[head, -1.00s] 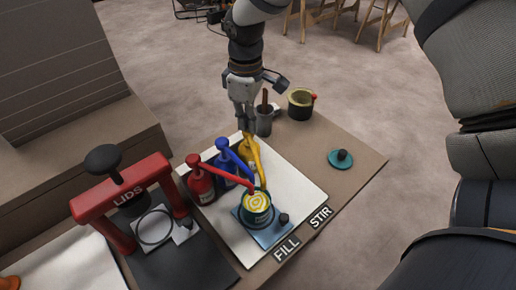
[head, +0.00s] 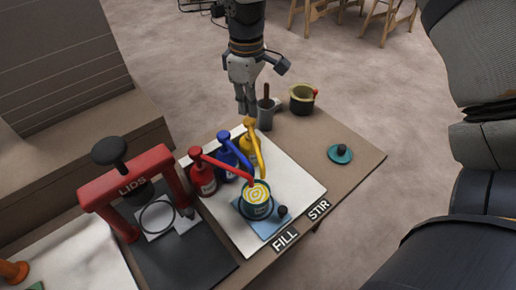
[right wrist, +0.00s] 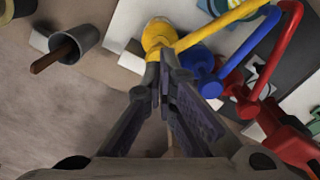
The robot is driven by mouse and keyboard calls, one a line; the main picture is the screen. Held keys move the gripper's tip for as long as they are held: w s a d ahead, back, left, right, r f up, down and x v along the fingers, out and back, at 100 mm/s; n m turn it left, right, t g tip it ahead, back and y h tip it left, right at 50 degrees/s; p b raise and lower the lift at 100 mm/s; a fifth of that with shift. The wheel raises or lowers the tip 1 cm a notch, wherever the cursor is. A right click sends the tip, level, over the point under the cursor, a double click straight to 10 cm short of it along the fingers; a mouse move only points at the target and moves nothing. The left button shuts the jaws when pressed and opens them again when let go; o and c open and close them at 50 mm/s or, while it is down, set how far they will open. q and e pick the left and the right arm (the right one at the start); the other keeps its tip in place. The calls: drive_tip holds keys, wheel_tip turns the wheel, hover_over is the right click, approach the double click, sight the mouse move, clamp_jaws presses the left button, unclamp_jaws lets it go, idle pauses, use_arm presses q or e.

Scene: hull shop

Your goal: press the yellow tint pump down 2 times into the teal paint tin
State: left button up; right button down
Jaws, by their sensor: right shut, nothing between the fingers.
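The yellow tint pump (head: 251,141) stands at the back of the white board with its head up and its spout reaching over the teal paint tin (head: 257,211). The tin sits on a blue pad and shows yellow and pale rings on top. My right gripper (head: 247,112) is shut and empty, just above and behind the yellow pump head, apparently apart from it. In the right wrist view the yellow pump head (right wrist: 157,36) lies just beyond the closed fingertips (right wrist: 166,62). My left gripper is not in view.
Blue (head: 228,158) and red (head: 203,175) pumps stand beside the yellow one, spouts also over the tin. A grey cup with a brown stick (head: 265,115), a dark pot (head: 301,100) and a teal lid (head: 340,154) lie right. A red lid press (head: 130,188) stands left.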

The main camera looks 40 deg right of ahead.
sight(249, 120)
drive_tip(key=shift+f, duration=1.7)
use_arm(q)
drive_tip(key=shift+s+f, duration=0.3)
use_arm(e)
drive_tip(key=shift+r, duration=1.45)
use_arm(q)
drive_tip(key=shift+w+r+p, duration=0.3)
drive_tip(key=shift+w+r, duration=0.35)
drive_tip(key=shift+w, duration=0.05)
use_arm(e)
drive_tip(key=shift+r, duration=0.3)
